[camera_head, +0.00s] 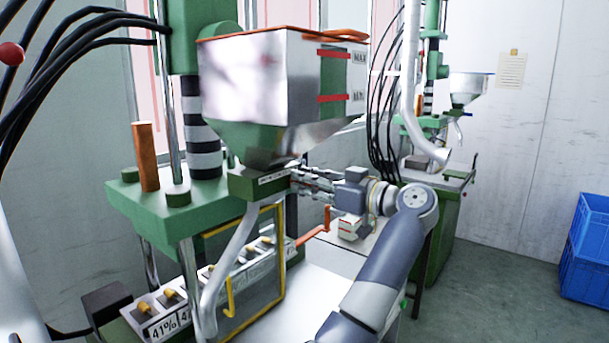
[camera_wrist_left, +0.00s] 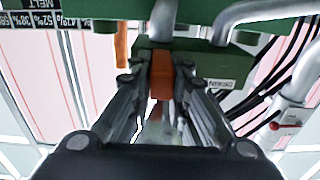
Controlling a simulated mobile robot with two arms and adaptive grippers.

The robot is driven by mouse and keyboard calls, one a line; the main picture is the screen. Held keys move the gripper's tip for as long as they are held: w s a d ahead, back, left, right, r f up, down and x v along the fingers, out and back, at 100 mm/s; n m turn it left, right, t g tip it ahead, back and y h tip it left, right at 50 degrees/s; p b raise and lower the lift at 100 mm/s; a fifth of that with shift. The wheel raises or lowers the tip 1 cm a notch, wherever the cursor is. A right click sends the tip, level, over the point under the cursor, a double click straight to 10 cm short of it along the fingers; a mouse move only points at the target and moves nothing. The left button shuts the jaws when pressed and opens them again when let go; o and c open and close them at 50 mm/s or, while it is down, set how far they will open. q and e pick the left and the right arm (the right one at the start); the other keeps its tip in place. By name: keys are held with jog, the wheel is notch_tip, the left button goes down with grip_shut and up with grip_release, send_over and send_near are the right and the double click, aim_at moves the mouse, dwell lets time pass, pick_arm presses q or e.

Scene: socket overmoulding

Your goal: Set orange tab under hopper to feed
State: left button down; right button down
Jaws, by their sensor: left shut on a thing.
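The metal hopper (camera_head: 268,85), with an orange rim and red level marks, stands above a green block (camera_head: 258,184) that carries a small label. My left gripper (camera_head: 298,178) reaches in from the right at that block, just below the hopper. In the left wrist view the orange tab (camera_wrist_left: 162,76) stands upright between the fingertips of the left gripper (camera_wrist_left: 161,82), which is shut on it. The tab's base is at the green block, and a label (camera_wrist_left: 221,84) too small to read sits beside it. In the head view the tab is hidden. My right gripper is not in view.
An orange lever (camera_head: 313,235) sticks out below my left gripper. A curved grey pipe (camera_head: 228,262) and a yellow-framed guard (camera_head: 255,265) are below the hopper. An orange post (camera_head: 145,157) stands on the green machine. Blue crates (camera_head: 590,250) stand at the far right.

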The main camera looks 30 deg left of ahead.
pick_arm(q)
jog(key=shift+r, duration=0.15)
jog(key=c, duration=1.7)
grip_release()
jog(key=shift+w, duration=0.1)
jog(key=shift+o, duration=0.9)
jog(key=shift+w, duration=0.1)
jog(key=shift+w+f, duration=0.1)
jog(key=shift+f, duration=0.1)
jog(key=shift+d, duration=0.55)
jog(key=s+d, duration=0.1)
jog(key=d, duration=1)
